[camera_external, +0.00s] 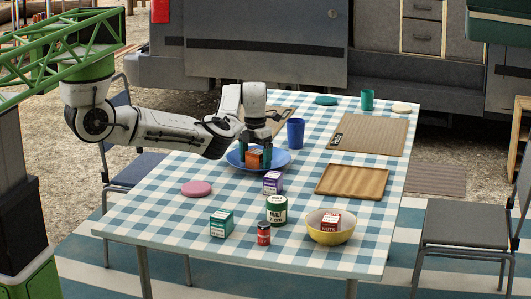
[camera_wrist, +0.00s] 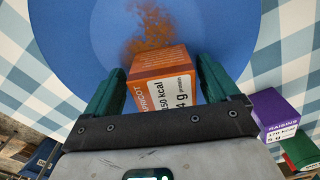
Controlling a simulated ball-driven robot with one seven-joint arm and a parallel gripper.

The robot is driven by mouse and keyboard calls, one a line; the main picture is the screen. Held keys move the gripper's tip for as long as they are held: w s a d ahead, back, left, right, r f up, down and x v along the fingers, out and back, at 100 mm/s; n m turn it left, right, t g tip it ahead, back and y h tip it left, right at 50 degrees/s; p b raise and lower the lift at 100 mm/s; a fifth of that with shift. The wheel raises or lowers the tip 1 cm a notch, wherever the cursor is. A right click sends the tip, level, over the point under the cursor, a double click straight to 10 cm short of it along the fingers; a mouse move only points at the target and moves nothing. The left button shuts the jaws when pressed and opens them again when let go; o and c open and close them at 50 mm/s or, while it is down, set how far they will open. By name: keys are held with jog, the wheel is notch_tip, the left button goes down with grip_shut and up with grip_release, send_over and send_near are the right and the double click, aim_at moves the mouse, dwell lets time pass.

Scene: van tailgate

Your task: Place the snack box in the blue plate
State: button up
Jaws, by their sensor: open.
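The snack box is an orange apricot box (camera_external: 254,159), in the wrist view (camera_wrist: 162,82) with a white label facing me. It is inside the blue plate (camera_external: 284,161), which fills the upper wrist view (camera_wrist: 75,35). An orange reflection on the plate adjoins the box's far edge, so the box is on the plate or very close above it. My gripper (camera_external: 256,157) points down over the plate, its green fingers (camera_wrist: 160,66) on either side of the box. The fingers are open; the right one looks very near the box.
A blue cup (camera_external: 295,133) stands just right of the plate. A purple raisins box (camera_external: 272,183) stands in front of it, also in the wrist view (camera_wrist: 273,112). A malt can (camera_external: 276,209), yellow bowl (camera_external: 330,235) and wooden tray (camera_external: 352,181) are nearby.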

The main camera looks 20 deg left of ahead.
aim_at(255, 151)
jog(key=shift+r, duration=0.1)
notch_tip(255, 151, up, 13)
jog(key=p, duration=0.2)
